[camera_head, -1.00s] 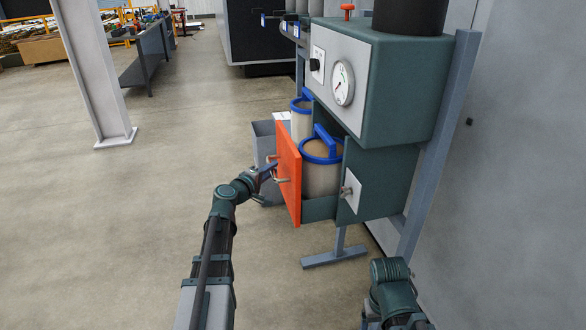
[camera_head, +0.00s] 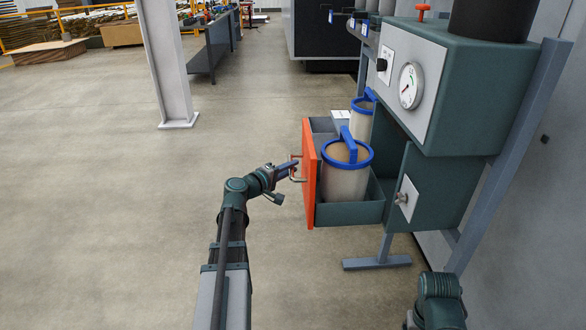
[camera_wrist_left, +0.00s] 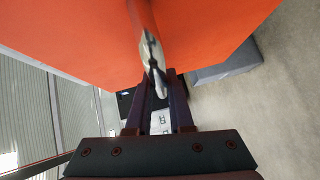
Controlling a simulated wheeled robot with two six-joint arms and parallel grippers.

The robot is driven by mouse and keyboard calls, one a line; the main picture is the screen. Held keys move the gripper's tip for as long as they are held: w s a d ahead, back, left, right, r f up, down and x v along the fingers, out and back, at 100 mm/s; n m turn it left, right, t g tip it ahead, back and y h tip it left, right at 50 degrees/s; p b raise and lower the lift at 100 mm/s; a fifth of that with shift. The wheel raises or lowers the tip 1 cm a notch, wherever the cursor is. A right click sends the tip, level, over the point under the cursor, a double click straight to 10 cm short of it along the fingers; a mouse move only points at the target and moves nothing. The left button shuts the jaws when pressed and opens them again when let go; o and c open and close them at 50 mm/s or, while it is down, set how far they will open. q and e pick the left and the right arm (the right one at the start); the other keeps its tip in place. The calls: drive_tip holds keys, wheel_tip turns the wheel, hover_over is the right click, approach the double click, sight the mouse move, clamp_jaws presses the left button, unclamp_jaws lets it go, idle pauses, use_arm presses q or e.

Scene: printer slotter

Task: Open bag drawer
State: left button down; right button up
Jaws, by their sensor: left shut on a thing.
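The bag drawer (camera_head: 350,213) stands pulled out of the green machine, with its orange front (camera_head: 309,175) facing left. A metal handle (camera_head: 297,169) sticks out from that front. A beige bag canister with a blue rim and blue handle (camera_head: 346,170) stands upright in the drawer. My left gripper (camera_head: 291,170) is shut on the handle. The left wrist view shows the metal handle (camera_wrist_left: 152,52) between the two dark fingers, with the orange front (camera_wrist_left: 80,40) above. My right arm shows at the bottom right; its gripper is out of view.
The green machine (camera_head: 470,95) carries a gauge (camera_head: 411,86) and a small latch panel (camera_head: 406,198). A second blue-rimmed canister (camera_head: 361,122) stands behind the first. A grey pillar (camera_head: 166,65) stands at the back left. The floor left of the drawer is clear.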

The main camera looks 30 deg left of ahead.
use_arm(q)
drive_tip(key=c, duration=0.8)
unclamp_jaws()
drive_tip(key=p+v, duration=0.2)
drive_tip(key=v, duration=1.2)
drive_tip(key=shift+w, duration=0.1)
